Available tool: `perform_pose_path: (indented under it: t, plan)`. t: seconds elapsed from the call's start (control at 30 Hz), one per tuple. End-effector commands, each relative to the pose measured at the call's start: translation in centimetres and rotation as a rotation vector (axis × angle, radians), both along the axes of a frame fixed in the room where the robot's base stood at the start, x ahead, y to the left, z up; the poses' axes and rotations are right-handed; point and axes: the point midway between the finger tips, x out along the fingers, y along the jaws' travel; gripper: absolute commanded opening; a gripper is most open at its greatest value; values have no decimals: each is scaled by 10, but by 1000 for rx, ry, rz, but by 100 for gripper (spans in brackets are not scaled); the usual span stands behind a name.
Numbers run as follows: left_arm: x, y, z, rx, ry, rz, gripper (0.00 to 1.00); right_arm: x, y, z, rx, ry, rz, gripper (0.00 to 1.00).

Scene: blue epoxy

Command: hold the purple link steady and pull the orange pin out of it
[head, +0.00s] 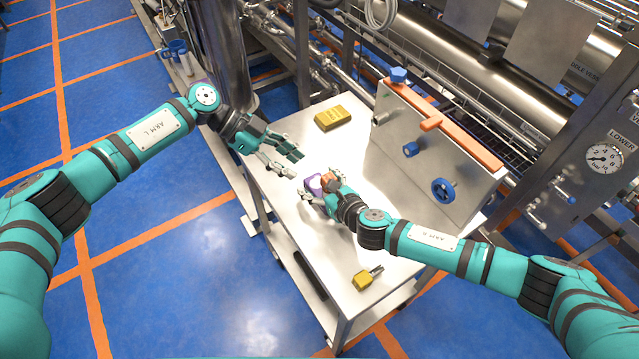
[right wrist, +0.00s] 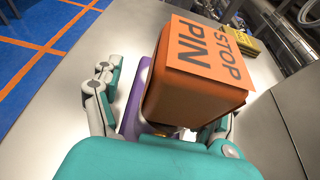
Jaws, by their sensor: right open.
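The purple link (head: 313,184) stands on the steel table, partly hidden by my right gripper. The orange pin (head: 327,180) sits at the link on its right side; its orange block, marked "STOP PIN" (right wrist: 200,80), fills the middle of the right wrist view. The purple link (right wrist: 132,115) shows behind and left of that block. My right gripper (head: 318,186) is open, its fingers on either side of the orange block; contact cannot be told. My left gripper (head: 296,163) is open and empty, a little up and left of the link, apart from it.
A yellow block (head: 332,118) lies at the table's far side. A yellow-handled piece with a metal end (head: 367,278) lies near the front. An upright steel panel (head: 430,150) with blue knobs and an orange handle lines the right edge. Bare table (head: 320,235) lies left of my right arm.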

Motion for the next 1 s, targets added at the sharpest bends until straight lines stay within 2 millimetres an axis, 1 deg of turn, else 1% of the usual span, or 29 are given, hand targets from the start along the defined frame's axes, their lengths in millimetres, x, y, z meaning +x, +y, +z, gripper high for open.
perform_pose_path:
  t: [0.23,0.73,0.77,1.0]
  plan:
    - [0,0,0,0,0,0,38,0,0,0,0,0,0,75]
    - [0,0,0,0,0,0,38,0,0,0,0,0,0,10]
    - [0,0,0,0,0,0,38,0,0,0,0,0,0,7]
    - [0,0,0,0,0,0,38,0,0,0,-1,1,0,7]
